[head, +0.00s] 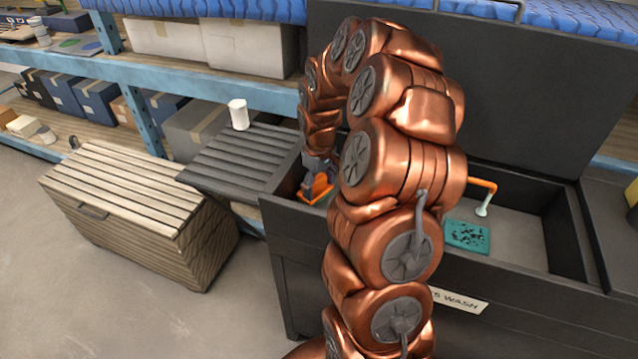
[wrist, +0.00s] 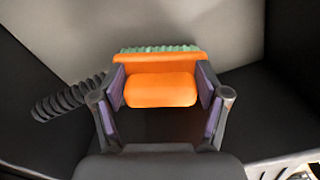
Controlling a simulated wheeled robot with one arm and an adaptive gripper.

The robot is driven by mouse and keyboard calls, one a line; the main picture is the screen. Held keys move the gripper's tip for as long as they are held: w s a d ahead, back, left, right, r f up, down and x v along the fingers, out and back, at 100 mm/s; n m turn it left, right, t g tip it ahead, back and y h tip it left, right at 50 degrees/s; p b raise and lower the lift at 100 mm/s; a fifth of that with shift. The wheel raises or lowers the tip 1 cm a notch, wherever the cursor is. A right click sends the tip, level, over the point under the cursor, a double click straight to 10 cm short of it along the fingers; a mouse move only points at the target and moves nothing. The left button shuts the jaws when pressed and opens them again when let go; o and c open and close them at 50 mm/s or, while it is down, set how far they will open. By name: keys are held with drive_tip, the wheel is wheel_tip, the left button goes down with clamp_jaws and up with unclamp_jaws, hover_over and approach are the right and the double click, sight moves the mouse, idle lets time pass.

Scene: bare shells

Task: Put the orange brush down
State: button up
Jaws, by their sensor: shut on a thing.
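The orange brush (wrist: 160,90) sits between the two purple-padded fingers of my gripper (wrist: 160,103) in the wrist view. The gripper is shut on its orange body, and a strip of pale green bristles shows along the far edge. In the head view the orange brush (head: 316,188) and my gripper (head: 318,170) are at the left end of the dark wash basin (head: 282,185), inside its walls. My copper arm hides part of the basin. I cannot tell whether the brush touches the basin floor.
A teal perforated pad (head: 467,236) and an orange-and-pale spout (head: 484,195) are at the basin's right part. A ribbed dark side board (head: 235,160) with a white cup (head: 238,114) adjoins the basin on the left. A slatted wooden chest (head: 140,210) stands further left.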

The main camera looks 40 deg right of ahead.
sight(319, 191)
drive_tip(key=shift+f, duration=0.2)
drive_tip(key=o, duration=1.3)
wheel_tip(319, 191, up, 12)
drive_tip(key=shift+r+b, duration=0.2)
drive_tip(key=shift+b, duration=0.85)
